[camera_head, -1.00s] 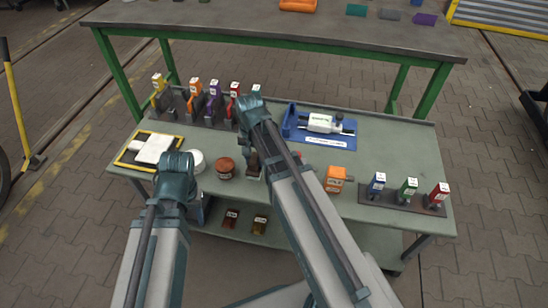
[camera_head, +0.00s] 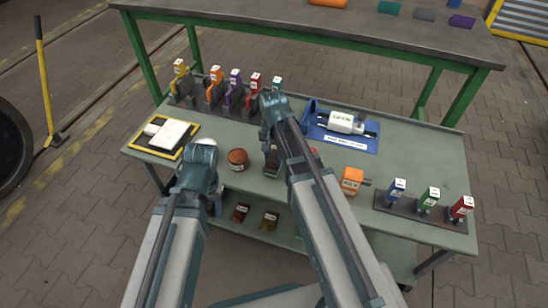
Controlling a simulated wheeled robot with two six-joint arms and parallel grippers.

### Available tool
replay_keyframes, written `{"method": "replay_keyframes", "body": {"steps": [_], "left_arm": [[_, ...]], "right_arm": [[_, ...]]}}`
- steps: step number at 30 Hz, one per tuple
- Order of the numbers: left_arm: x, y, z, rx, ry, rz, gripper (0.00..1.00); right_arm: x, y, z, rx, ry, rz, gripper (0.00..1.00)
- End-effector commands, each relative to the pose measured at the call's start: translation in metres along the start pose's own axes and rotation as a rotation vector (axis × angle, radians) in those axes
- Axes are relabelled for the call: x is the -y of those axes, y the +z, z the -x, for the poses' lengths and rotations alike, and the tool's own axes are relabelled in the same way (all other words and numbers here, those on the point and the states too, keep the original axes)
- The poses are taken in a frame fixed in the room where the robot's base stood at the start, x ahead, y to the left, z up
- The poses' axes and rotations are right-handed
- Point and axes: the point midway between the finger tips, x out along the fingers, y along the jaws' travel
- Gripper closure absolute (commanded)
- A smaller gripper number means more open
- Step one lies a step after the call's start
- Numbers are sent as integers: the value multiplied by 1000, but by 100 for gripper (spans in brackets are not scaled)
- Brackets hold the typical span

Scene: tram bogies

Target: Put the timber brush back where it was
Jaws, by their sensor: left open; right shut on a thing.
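The timber brush cannot be told for certain. A dark brown thing (camera_head: 272,163) shows just below my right gripper (camera_head: 268,135) at the middle of the trolley top (camera_head: 325,168). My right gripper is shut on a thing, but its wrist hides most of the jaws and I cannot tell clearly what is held. My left gripper (camera_head: 208,190) is open at the trolley's near left edge, in front of a white round pot (camera_head: 207,143) that it partly covers.
A rack (camera_head: 190,102) at the back left holds several coloured, labelled tools. A blue tray (camera_head: 365,146) holds a white tool. A red-brown jar (camera_head: 237,160), an orange tool (camera_head: 352,180), a right-hand rack (camera_head: 385,204) and a yellow-edged board (camera_head: 142,145) share the top.

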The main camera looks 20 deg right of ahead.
Motion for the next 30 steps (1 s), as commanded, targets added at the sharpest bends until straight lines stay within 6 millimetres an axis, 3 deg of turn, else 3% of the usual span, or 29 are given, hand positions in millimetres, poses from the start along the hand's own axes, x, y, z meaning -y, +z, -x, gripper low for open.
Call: {"method": "replay_keyframes", "body": {"steps": [3,4,8,22,30], "left_arm": [[0,0,-5,0,-1,0,50],[0,0,-3,0,-1,0,50],[0,0,-3,0,-1,0,50],[0,0,1,0,0,0,50],[2,2,26,0,0,0,50]], "right_arm": [[0,0,-5,0,0,0,100],[0,0,-3,0,0,0,55],[0,0,-3,0,0,0,32],[0,0,1,0,0,0,30],[0,0,26,0,0,0,30]]}}
